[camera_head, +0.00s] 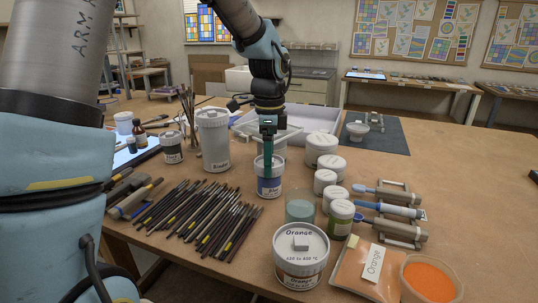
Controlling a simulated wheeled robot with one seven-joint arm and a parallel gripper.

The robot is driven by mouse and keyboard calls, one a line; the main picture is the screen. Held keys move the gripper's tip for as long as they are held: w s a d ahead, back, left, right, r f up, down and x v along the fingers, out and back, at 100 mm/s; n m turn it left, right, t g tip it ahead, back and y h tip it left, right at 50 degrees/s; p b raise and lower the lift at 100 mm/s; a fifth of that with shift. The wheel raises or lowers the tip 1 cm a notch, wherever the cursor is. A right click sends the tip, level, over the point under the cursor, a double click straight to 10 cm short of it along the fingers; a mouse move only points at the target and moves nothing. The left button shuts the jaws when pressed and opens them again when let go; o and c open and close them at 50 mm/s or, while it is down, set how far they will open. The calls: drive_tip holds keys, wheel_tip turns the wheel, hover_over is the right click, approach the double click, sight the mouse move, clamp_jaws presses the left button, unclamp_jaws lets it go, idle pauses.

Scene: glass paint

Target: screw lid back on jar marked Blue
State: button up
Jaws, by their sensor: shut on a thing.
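The jar marked Blue (269,187) stands upright on the table in the middle of the view, with a blue band and writing on its front. A pale lid (260,161) shows at its top. My gripper (268,172) points straight down over the jar, its teal fingers shut on the lid. The fingers hide part of the lid and the jar's upper front, so I cannot tell how tightly the lid sits.
Many brushes (215,215) lie to the left. A tall white jar (213,140) stands just left of the Blue jar, with a white tray (300,118) behind. A glass of pale liquid (299,209), small lidded jars (325,180) and the Orange jar (301,262) stand to the right and in front.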

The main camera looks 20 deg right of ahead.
idle(0.3)
drive_tip(key=o, duration=0.9)
wheel_tip(320, 180, up, 6)
drive_tip(key=p, duration=0.6)
drive_tip(key=shift+r, duration=0.1)
